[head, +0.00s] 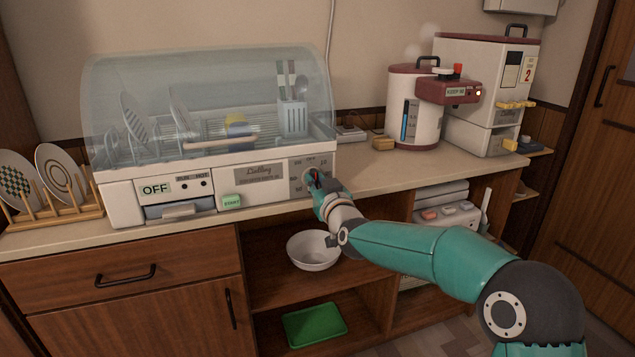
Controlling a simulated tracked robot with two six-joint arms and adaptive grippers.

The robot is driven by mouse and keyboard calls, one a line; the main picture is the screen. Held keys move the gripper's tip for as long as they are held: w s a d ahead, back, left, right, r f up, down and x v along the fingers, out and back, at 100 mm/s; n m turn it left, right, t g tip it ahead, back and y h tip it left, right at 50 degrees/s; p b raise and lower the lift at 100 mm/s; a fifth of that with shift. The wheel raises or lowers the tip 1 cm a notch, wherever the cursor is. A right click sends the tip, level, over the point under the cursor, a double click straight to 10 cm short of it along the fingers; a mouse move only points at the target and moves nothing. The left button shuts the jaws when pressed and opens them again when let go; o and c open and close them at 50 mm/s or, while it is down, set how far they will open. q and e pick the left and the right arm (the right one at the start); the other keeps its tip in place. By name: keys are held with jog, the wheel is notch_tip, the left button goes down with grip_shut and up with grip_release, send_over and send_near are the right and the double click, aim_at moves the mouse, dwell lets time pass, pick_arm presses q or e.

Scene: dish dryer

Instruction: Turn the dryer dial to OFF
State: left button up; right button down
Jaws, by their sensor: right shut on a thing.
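The dish dryer (259,188) stands on the counter with its clear domed cover (150,85) down over dishes. An OFF label (155,188) shows at the left of its front, and a green START button (231,201) sits near the middle. The dial (309,175) is at the right end of the front panel, mostly hidden by my gripper. My right gripper (315,181) is at the dial and shut on it. The dial's pointer direction cannot be made out. My left gripper is not in view.
A wooden rack of plates (55,213) stands left of the dryer. A hot-water pot (413,115) and a rice dispenser (487,90) stand at the right. Below the counter are a white bowl (313,251) and a green tray (314,325). The counter between dryer and pot is mostly clear.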

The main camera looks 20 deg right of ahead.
jog(key=shift+a+f, duration=0.1)
jog(key=shift+f, duration=0.35)
jog(key=c, duration=1.2)
grip_release()
jog(key=shift+o, duration=0.2)
jog(key=shift+r, duration=0.25)
jog(key=s, duration=1.2)
jog(key=shift+d, duration=0.25)
jog(key=shift+d+f, duration=0.1)
